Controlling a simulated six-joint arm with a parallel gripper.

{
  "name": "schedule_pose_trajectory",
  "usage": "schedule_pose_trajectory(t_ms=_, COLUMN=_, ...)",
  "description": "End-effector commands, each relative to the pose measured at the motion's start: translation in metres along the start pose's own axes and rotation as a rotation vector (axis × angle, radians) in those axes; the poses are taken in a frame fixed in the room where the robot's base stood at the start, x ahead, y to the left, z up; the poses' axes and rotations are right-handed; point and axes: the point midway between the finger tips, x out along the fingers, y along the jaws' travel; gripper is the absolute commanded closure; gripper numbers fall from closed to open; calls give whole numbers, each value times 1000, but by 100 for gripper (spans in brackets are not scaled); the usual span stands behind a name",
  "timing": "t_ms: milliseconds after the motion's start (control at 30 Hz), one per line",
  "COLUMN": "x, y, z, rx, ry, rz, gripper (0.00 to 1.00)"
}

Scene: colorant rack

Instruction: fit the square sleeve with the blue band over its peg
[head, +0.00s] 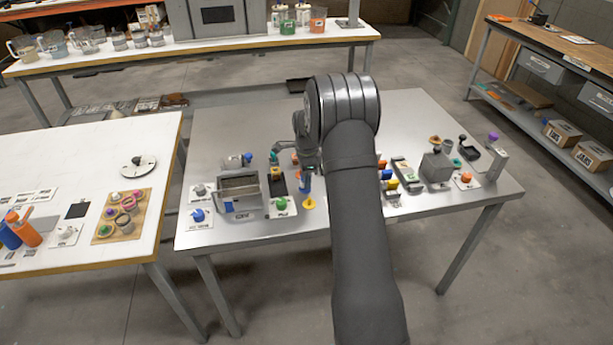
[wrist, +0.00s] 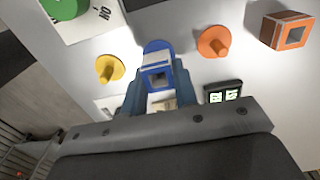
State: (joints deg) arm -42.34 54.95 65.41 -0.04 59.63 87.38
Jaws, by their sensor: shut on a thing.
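The square sleeve with the blue band (wrist: 157,78) is pale with a square opening that faces the wrist camera. My gripper (wrist: 156,90) is shut on it, one finger on each side. A round blue base (wrist: 156,47) shows just beyond the sleeve in the wrist view, partly hidden by it. Its peg is hidden, and I cannot tell whether the sleeve is around it or above it. In the head view my gripper (head: 304,183) is low over the metal table, just behind the yellow peg, and the sleeve is hard to make out.
A yellow peg (wrist: 110,68) stands to the left of the sleeve and an orange peg (wrist: 213,42) to the right. An orange-banded square sleeve (wrist: 283,33) lies farther right. A grey bin (head: 239,192) stands left of my gripper. The metal table's front (head: 270,238) is clear.

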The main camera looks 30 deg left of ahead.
Motion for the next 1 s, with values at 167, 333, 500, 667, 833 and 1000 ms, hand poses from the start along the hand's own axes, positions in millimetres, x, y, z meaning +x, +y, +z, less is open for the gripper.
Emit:
schedule_pose_trajectory(t_ms=167, x=5, y=0, z=0, rx=0, ry=0, rz=0, gripper=98)
schedule_pose_trajectory(t_ms=333, x=10, y=0, z=0, rx=0, ry=0, rz=1, gripper=98)
schedule_pose_trajectory(t_ms=500, x=14, y=0, z=0, rx=0, ry=0, rz=1, gripper=98)
schedule_pose_trajectory(t_ms=667, x=15, y=0, z=0, rx=0, ry=0, rz=0, gripper=98)
schedule_pose_trajectory(t_ms=833, x=15, y=0, z=0, rx=0, ry=0, rz=0, gripper=58)
schedule_pose_trajectory(t_ms=1000, x=15, y=0, z=0, rx=0, ry=0, rz=0, gripper=48)
